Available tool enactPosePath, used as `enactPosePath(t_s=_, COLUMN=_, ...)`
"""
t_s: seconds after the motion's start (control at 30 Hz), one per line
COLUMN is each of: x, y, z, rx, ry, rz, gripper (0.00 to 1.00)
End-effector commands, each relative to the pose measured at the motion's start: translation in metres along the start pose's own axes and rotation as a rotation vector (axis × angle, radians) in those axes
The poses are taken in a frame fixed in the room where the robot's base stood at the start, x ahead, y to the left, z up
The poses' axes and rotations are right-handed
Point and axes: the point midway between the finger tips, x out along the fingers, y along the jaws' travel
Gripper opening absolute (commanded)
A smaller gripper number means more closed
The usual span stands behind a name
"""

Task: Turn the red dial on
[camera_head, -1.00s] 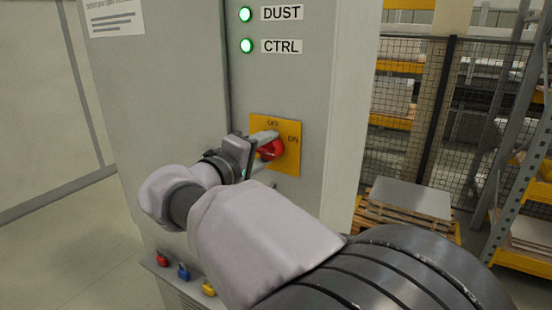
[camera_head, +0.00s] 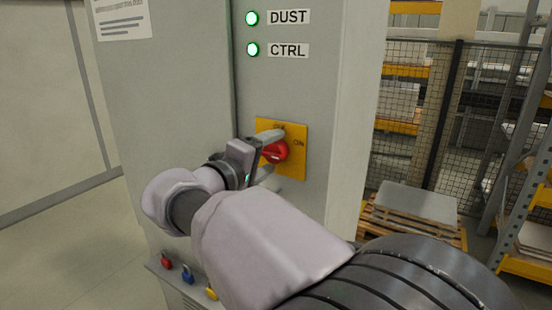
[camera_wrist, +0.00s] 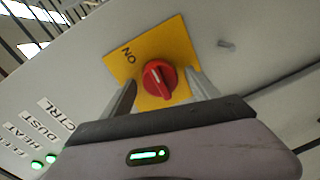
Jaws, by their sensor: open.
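The red dial (camera_head: 276,152) sits on a yellow plate (camera_head: 297,165) on the grey cabinet front. In the wrist view the dial (camera_wrist: 159,79) has a pale line on its face, and the plate (camera_wrist: 178,42) shows "ON" to the upper left. My gripper (camera_wrist: 162,78) is open, with one finger on each side of the dial. I see gaps between fingers and dial there, and no clear contact. In the head view my gripper (camera_head: 274,153) reaches in from the left; its upper finger covers most of the plate's upper lettering.
Lit green lamps labelled DUST (camera_head: 251,18) and CTRL (camera_head: 252,49) are above the plate. Red, blue and yellow padlocks (camera_head: 187,274) hang low on the cabinet (camera_head: 180,90). A pallet (camera_head: 412,215), mesh fence and shelving stand to the right. Open floor lies left.

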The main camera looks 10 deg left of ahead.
Motion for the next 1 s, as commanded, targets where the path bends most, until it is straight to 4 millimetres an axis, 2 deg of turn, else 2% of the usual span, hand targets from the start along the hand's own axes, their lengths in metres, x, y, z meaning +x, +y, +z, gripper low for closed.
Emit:
enactPosePath(t_s=0.13, x=-0.027, y=0.002, z=-0.001, rx=0.0, ry=0.003, rz=-0.001, gripper=0.7)
enactPosePath(t_s=0.4, x=-0.107, y=0.003, z=-0.002, rx=-0.001, ry=0.005, rz=-0.001, gripper=0.7)
enactPosePath(t_s=0.6, x=-0.153, y=0.002, z=-0.001, rx=0.0, ry=0.002, rz=-0.001, gripper=0.7)
enactPosePath(t_s=0.77, x=-0.168, y=0.001, z=0.0, rx=0.001, ry=0.0, rz=0.0, gripper=0.7)
enactPosePath(t_s=1.0, x=-0.169, y=0.0, z=0.0, rx=0.001, ry=-0.001, rz=0.0, gripper=0.7)
